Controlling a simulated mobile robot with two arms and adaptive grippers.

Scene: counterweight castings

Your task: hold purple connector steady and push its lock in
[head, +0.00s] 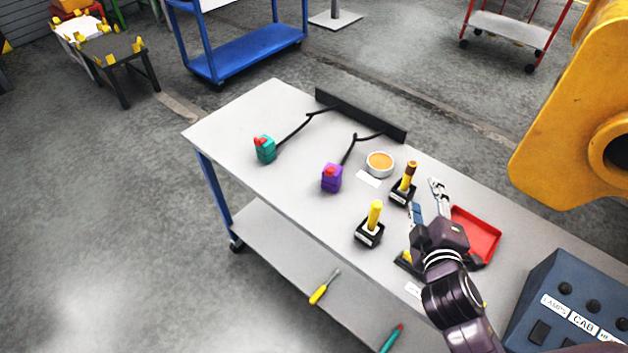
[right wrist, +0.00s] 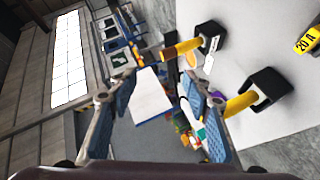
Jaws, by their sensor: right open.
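The purple connector (head: 332,181) stands on the grey bench in the head view, with a black cable running from its back to a dark rail. Its red lock (head: 330,170) shows on top and appears raised above the purple body. My right gripper (head: 424,194) is to the right of the connector, above the bench and apart from it. Its fingers are spread and empty; they also show wide apart in the right wrist view (right wrist: 152,98). My left gripper is not in view.
A teal connector (head: 265,150) with a red top stands further left. Yellow-handled pieces in black holders (head: 370,236) stand between the purple connector and my right gripper. A round dish (head: 380,165), a red tray (head: 481,236) and a blue control box (head: 575,300) are also there.

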